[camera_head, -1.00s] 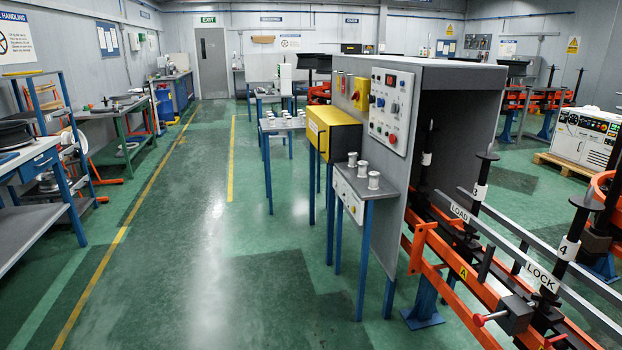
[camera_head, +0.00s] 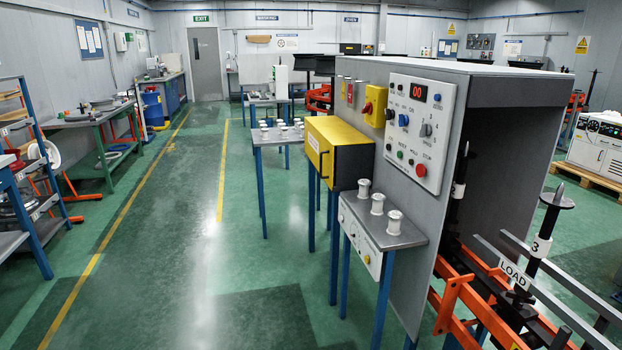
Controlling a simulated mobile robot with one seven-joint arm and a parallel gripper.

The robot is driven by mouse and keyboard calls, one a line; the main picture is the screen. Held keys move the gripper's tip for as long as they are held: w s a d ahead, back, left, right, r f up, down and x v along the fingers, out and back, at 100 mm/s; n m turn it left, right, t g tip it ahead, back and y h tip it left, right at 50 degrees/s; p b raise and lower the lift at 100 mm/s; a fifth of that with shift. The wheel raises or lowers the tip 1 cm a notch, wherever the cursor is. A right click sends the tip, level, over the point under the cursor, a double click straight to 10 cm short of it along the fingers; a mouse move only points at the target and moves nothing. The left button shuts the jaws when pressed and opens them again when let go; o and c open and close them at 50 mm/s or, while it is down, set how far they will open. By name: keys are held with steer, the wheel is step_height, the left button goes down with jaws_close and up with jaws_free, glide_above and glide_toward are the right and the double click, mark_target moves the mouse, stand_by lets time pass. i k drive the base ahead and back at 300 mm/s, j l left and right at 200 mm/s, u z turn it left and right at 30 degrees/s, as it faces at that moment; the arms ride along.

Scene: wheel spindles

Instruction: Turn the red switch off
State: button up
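A red rotary switch (camera_head: 368,107) sits on a small yellow box (camera_head: 378,118) on the side of the grey cabinet (camera_head: 472,90), right of centre. It is small here, and I cannot tell its set position. Another small red part (camera_head: 350,93) shows on the panel just left of it. A round red button (camera_head: 421,169) is on the white control panel (camera_head: 405,130), which has a lit red display. My gripper is not in view.
A yellow box (camera_head: 338,152) stands below the switch. A small table (camera_head: 390,232) with white spools juts out before the cabinet. Orange rails (camera_head: 470,300) and black spindles fill the lower right. The green floor (camera_head: 190,250) on the left and centre is clear.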

mark_target(367, 108)
steer(key=i, duration=2.5)
steer(key=i+u, duration=0.3)
steer(key=i+l+u, duration=0.1)
steer(key=i+u, duration=0.15)
